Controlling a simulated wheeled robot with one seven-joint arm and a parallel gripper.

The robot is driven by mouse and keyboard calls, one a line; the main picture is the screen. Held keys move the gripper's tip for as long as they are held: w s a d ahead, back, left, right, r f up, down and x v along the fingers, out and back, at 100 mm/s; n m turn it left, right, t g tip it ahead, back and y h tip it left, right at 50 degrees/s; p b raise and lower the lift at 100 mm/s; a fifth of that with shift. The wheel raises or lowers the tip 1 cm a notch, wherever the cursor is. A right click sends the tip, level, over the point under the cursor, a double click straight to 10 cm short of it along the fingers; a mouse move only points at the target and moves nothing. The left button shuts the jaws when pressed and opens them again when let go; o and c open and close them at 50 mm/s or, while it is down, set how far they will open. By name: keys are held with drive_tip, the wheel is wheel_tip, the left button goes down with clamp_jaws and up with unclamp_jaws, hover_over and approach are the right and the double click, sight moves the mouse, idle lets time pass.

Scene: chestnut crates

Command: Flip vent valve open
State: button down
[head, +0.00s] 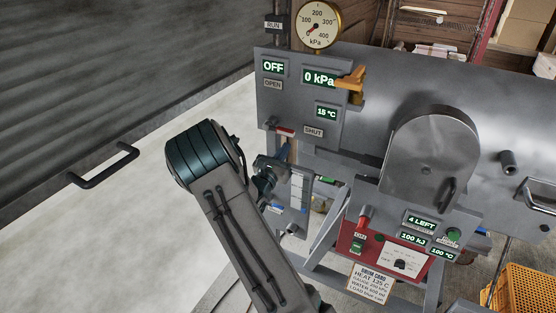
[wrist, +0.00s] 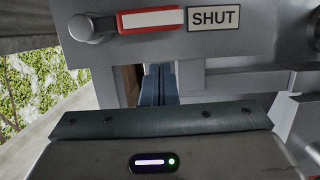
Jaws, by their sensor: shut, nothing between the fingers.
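The vent valve's lever (head: 284,131) has a red handle with a white face on the grey panel (head: 345,110). It lies nearly level, pointing right towards the SHUT plate (head: 313,131). The OPEN plate (head: 272,84) is above the lever. In the wrist view the lever (wrist: 150,19) runs right from its round metal pivot (wrist: 92,27) to beside the SHUT plate (wrist: 214,18). My gripper (head: 285,149) is just below the lever. Its blue fingers (wrist: 158,72) are together and empty in the wrist view. I cannot tell whether the tips touch the lever.
A yellow handle (head: 350,81) and a pressure gauge (head: 318,25) are up and right of the lever. The panel displays read OFF, 0 kPa and 15 °C. A large metal drum (head: 480,90) fills the right. A yellow crate (head: 525,293) stands at lower right.

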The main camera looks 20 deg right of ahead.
sight(278, 130)
drive_tip(key=shift+s+r+p, duration=0.1)
drive_tip(key=shift+r+p, duration=0.2)
drive_tip(key=shift+r, duration=1)
drive_tip(key=shift+a, duration=0.1)
